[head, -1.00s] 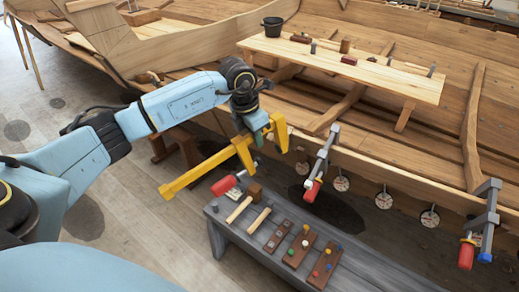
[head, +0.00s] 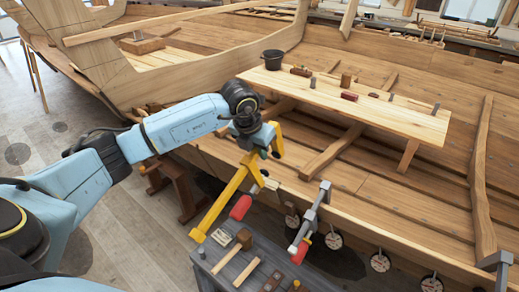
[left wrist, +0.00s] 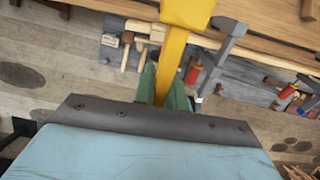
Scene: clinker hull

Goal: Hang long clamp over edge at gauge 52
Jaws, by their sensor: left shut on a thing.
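The long clamp (head: 220,203) is yellow, with a long bar. My left gripper (head: 258,142) is shut on it. In the head view the bar slants down and left from the gripper, in front of the hull's near edge. In the left wrist view the yellow clamp (left wrist: 171,66) stands between the green fingers (left wrist: 165,92), its wide end at the top. Several round gauges (head: 380,262) line the hull's side below the edge (head: 365,215); their numbers are too small to read. The yellow clamp looks apart from the edge. My right gripper is out of view.
A grey clamp with a red handle (head: 300,248) hangs on the edge; another (head: 497,262) is at far right. A red handle (head: 240,207) shows beside the yellow bar. A grey bench (head: 215,282) with tools stands below.

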